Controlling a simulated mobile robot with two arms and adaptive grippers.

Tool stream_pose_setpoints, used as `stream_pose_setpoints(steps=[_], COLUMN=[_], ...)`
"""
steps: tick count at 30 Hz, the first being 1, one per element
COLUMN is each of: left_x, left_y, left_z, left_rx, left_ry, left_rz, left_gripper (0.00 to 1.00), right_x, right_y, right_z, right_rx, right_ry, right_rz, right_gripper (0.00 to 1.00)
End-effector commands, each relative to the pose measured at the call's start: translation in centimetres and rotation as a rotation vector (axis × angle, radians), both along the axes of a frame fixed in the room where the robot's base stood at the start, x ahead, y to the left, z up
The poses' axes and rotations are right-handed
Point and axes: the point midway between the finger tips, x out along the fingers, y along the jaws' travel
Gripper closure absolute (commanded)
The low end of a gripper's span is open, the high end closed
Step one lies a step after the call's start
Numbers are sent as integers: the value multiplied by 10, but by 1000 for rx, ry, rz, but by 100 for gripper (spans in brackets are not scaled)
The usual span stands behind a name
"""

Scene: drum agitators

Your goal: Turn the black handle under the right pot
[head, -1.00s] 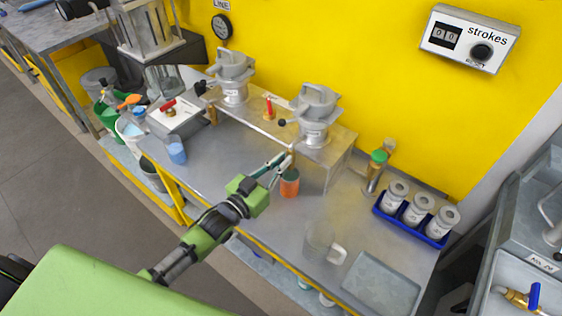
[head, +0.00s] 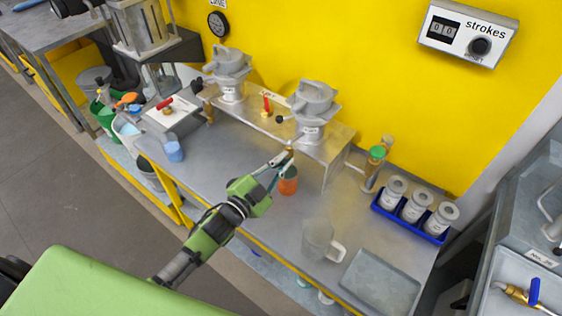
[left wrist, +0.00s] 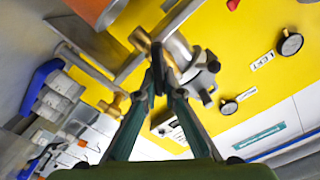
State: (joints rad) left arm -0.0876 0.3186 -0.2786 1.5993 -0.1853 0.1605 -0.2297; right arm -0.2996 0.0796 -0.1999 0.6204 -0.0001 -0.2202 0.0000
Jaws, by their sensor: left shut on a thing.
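The right pot (head: 314,100) is a grey metal vessel on the steel stand, with a brass outlet (head: 290,150) below the stand top. My left gripper (head: 282,158) is at this outlet, its fingers shut on the black handle, which they mostly hide. In the left wrist view the fingertips (left wrist: 158,62) meet next to the brass outlet (left wrist: 140,39); a grey pot (left wrist: 182,52) shows behind them. An orange cup (head: 288,181) stands on the bench just below the gripper. My right gripper is not in view.
The left pot (head: 229,72) stands on the same stand (head: 250,111), with a red lever (head: 266,105) between the pots. A clear jug (head: 318,240) and a blue rack of jars (head: 388,222) stand to the right. The strokes counter (head: 467,36) reads 00.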

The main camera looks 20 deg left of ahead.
Motion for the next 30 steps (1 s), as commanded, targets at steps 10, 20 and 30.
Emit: stream_pose_setpoints(steps=[10, 20, 30], left_x=[-2, -2, -3], left_y=[-4, -6, -7], left_z=[-7, -13, -16], left_rx=[310, 587, 776], left_ry=[-113, -212, -280], left_rz=[0, 1, 0], left_gripper=[100, 100, 100], right_x=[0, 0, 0], right_y=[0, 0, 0], right_z=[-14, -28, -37], right_rx=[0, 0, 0], right_ry=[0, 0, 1], right_rz=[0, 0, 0], right_gripper=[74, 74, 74])
